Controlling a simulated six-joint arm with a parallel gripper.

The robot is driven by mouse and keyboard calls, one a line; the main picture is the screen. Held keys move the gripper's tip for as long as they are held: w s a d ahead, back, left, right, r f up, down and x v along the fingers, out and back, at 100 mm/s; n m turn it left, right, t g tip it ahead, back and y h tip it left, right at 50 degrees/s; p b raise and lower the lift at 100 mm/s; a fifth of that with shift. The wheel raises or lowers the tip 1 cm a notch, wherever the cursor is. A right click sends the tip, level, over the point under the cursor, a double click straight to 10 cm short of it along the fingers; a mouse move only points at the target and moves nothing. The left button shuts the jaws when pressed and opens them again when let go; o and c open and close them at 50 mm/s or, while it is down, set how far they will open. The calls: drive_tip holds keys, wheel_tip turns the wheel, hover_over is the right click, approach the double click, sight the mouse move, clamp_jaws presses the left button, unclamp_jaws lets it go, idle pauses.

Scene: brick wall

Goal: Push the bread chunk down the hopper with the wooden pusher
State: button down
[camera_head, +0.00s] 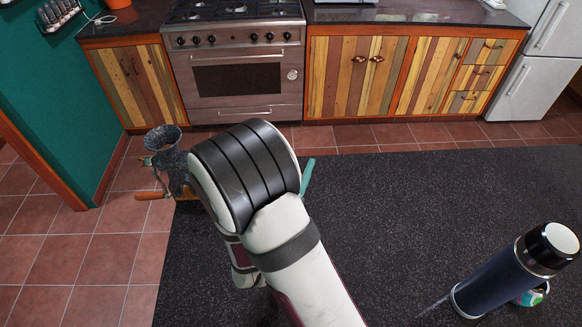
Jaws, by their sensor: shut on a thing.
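A grey, mottled metal grinder (172,165) stands upright at the left end of the dark counter. Its flared hopper (163,138) opens upward. Its crank has a wooden grip (150,195) that sticks out to the left. My white and black arm covers the grinder's right side and the counter just beside it. My gripper's fingertips are hidden behind the arm. A thin teal piece shows at the arm's right edge, and I cannot tell what it is. I can make out neither the wooden pusher nor the bread chunk.
A dark blue flask (492,283) with a black and silver top stands at the right, with a small mug (533,295) partly hidden behind it. The speckled black counter (420,205) is clear between my arm and the flask. A stove and cabinets stand farther back across the tiled floor.

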drive_tip(key=c, duration=1.1)
unclamp_jaws()
clamp_jaws()
wheel_tip(320, 180, up, 21)
drive_tip(key=w+d+n+t+y, duration=0.1)
drive_tip(key=w+d+n+y, duration=0.1)
drive_tip(key=w+a+r+n+y, duration=0.1)
drive_tip(key=w+a+y, duration=0.1)
drive_tip(key=w+a, duration=0.4)
drive_tip(key=w+a+n+y, duration=0.15)
drive_tip(key=w+a, duration=0.25)
drive_tip(key=a, duration=0.4)
drive_tip(key=w+a+f+n+y, duration=0.1)
drive_tip(key=w+a+f+y, duration=0.15)
drive_tip(key=a, duration=0.75)
drive_tip(key=w+a+f+n+y, duration=0.1)
drive_tip(key=a+f, duration=0.2)
drive_tip(key=a, duration=0.7)
drive_tip(key=shift+m+t, duration=0.25)
drive_tip(key=shift+t, duration=0.05)
drive_tip(key=shift+w+d+f, duration=0.1)
drive_tip(key=shift+f, duration=1.35)
drive_tip(key=shift+w+d+f, duration=0.1)
drive_tip(key=shift+f, duration=1.3)
